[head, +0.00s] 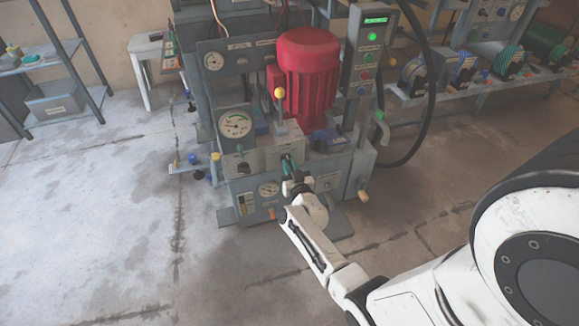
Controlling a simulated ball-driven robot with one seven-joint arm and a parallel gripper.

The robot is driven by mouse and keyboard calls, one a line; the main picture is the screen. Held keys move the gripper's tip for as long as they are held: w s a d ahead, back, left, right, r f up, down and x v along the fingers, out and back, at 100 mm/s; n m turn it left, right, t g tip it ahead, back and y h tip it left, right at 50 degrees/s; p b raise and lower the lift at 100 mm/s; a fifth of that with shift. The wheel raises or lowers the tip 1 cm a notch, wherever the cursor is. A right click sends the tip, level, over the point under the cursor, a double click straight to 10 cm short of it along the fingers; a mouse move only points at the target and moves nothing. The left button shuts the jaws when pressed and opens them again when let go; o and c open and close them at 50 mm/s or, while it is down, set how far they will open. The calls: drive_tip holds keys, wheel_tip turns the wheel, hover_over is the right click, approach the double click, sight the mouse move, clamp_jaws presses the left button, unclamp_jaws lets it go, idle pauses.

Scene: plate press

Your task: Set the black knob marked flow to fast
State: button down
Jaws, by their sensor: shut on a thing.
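My gripper (287,163) has teal fingers and is at the front of a pale control box (278,156), low on the press. It is shut on a small control there. The fingers hide most of that control, so I cannot read its marking or setting. A black knob (243,168) shows on the grey panel left of my gripper, under a round gauge (235,124). My gripper is apart from this knob. Its label is too small to read, so I cannot tell which knob is the one marked flow.
A lever with a yellow ball (279,93) stands just above my gripper, before the red motor (308,70). A button column (367,55) and a black hose (428,110) are to the right.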

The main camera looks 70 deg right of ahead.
drive_tip(key=shift+s+f+m+b, duration=0.1)
drive_tip(key=shift+m+b, duration=0.45)
drive_tip(key=shift+m, duration=1.55)
drive_tip(key=shift+s+m+b, duration=0.1)
drive_tip(key=shift+m+b, duration=0.45)
drive_tip(key=shift+m, duration=1.55)
drive_tip(key=c, duration=1.1)
unclamp_jaws()
drive_tip(key=shift+w, duration=0.1)
drive_tip(key=shift+c, duration=0.2)
drive_tip(key=p+v, duration=0.4)
drive_tip(key=v, duration=0.6)
drive_tip(key=shift+s+a, duration=0.2)
drive_tip(key=shift+s, duration=0.15)
